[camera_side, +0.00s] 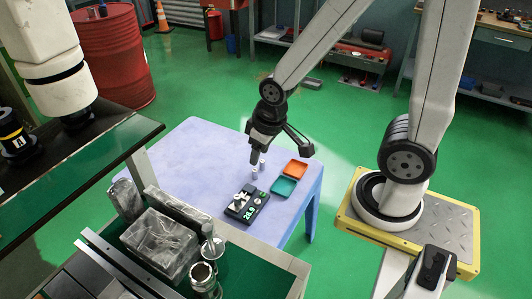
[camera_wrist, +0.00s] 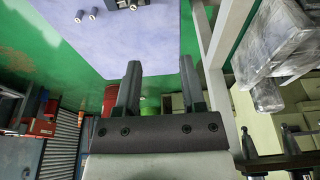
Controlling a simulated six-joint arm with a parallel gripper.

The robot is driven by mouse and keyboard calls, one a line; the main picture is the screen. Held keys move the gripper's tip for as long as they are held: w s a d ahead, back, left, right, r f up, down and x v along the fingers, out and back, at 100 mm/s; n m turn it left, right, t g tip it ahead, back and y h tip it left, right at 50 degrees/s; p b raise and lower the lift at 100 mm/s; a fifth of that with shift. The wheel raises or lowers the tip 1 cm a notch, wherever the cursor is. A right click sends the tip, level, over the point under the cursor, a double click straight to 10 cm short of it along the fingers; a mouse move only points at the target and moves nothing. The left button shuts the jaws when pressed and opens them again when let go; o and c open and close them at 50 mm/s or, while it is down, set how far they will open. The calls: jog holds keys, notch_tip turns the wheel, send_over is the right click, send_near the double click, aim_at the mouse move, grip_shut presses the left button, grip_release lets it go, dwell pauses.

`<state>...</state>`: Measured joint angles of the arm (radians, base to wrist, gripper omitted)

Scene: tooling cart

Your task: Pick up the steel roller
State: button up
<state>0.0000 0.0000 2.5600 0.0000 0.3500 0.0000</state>
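Two small steel rollers stand close together on the pale blue table (camera_side: 190,150), one roller (camera_side: 254,172) nearer the camera and another roller (camera_side: 263,165) just beyond it. In the wrist view a roller (camera_wrist: 78,16) and a second roller (camera_wrist: 93,12) show near the top left edge. I cannot tell which one the task means. My gripper (camera_side: 257,153) is over the table, just above the rollers in the side view. In the wrist view my gripper (camera_wrist: 158,68) has its two fingers wide apart with nothing between them.
A black device with a lit green display (camera_side: 246,205) stands in front of the rollers. An orange tray (camera_side: 295,169) and a teal tray (camera_side: 284,187) lie to their right. Clear-wrapped metal blocks (camera_side: 160,240) stand on the nearer bench. The table's left part is clear.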

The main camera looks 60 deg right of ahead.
jog(key=shift+o, duration=1.4)
jog(key=m+y, duration=1)
jog(key=m, duration=1)
send_over(234, 206)
jog(key=s+d, duration=0.2)
jog(key=s, duration=0.2)
notch_tip(234, 206, down, 25)
jog(key=d+f+m+t, duration=0.1)
jog(key=f+m+t, duration=0.1)
jog(key=d+f+m+t, duration=0.1)
jog(key=f+m+t, duration=0.1)
jog(key=f, duration=0.1)
jog(key=d+f+m+t, duration=0.2)
jog(key=f, duration=0.1)
jog(key=shift+s+f, duration=0.1)
jog(key=shift+x, duration=3.95)
